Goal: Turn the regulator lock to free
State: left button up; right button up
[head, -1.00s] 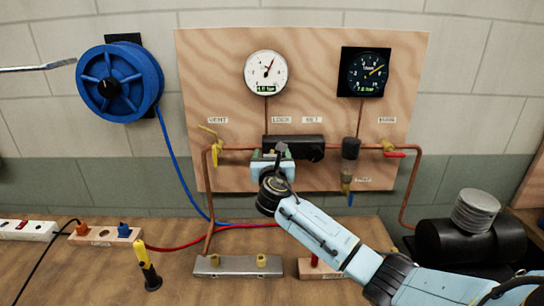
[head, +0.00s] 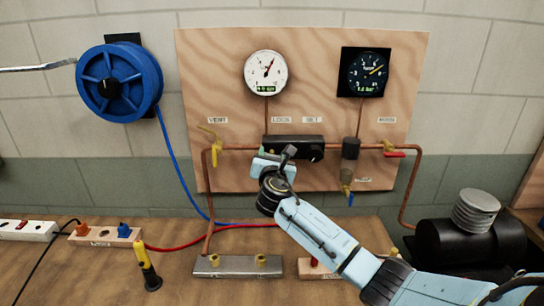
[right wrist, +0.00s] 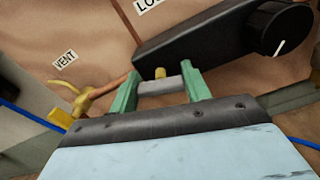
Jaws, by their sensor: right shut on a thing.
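The regulator is a black block (head: 285,141) on the copper pipe, under the LOCK label (head: 281,120) and the SET label (head: 312,120). It also shows in the right wrist view (right wrist: 200,36), with its round black knob (right wrist: 281,30) at the right. My right gripper (head: 272,157) is at the block's lower left in the head view. In the right wrist view its green fingers (right wrist: 160,88) are shut on a short grey bar, the regulator lock (right wrist: 159,86), with a yellow stub just behind it. The gripper hides the lock in the head view. My left gripper is out of view.
A yellow vent valve (head: 214,146) is left of the regulator, and a red-handled valve (head: 394,153) is at the right. Two gauges, one white (head: 266,72) and one black (head: 364,72), sit above. A blue hose reel (head: 119,82) hangs at the left.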

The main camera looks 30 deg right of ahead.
jog(key=m, duration=0.3)
jog(key=shift+f+m+b, duration=0.15)
jog(key=shift+m+b, duration=0.15)
jog(key=shift+m, duration=0.1)
jog(key=m+b, duration=0.1)
jog(key=m, duration=0.2)
jog(key=shift+m, duration=0.3)
jog(key=m+b, duration=0.1)
jog(key=m, duration=0.2)
jog(key=shift+f+m, duration=0.15)
jog(key=shift+m, duration=0.15)
jog(key=shift+d+m+b, duration=0.1)
jog(key=shift+m+b, duration=0.75)
jog(key=shift+m, duration=1.15)
jog(key=shift+c, duration=0.2)
jog(key=o, duration=1)
jog(key=shift+s, duration=0.1)
jog(key=v, duration=1.3)
